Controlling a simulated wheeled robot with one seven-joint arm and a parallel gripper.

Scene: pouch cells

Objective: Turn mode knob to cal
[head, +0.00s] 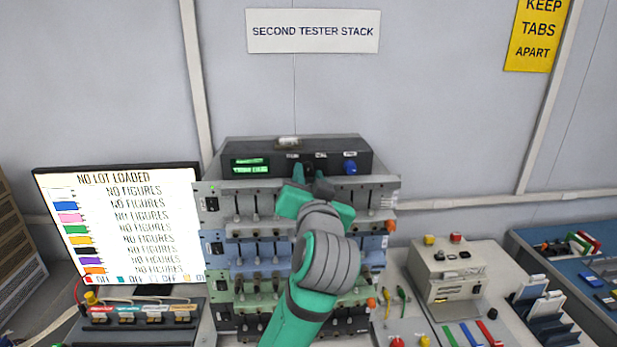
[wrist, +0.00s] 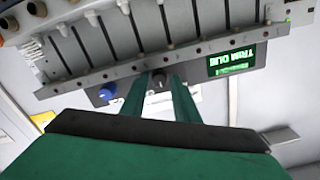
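The tester's dark top unit (head: 265,150) has a lit green display (head: 250,165) at its left and a blue knob (head: 351,168) at its right. A small dark knob (wrist: 158,82) sits between them in the wrist view, which shows the panel upside down. My gripper (head: 308,174) reaches up to this panel. In the wrist view my gripper (wrist: 159,88) has its two green fingers apart, one on each side of the dark knob. A narrow gap seems to show beside the knob; contact is unclear. The knob's pointer and the small labels cannot be read.
Below the panel are stacked tester shelves (head: 255,245) with rows of clips. A monitor (head: 120,225) stands at the left. A beige box (head: 460,270) with buttons and a blue tray (head: 570,255) are at the right.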

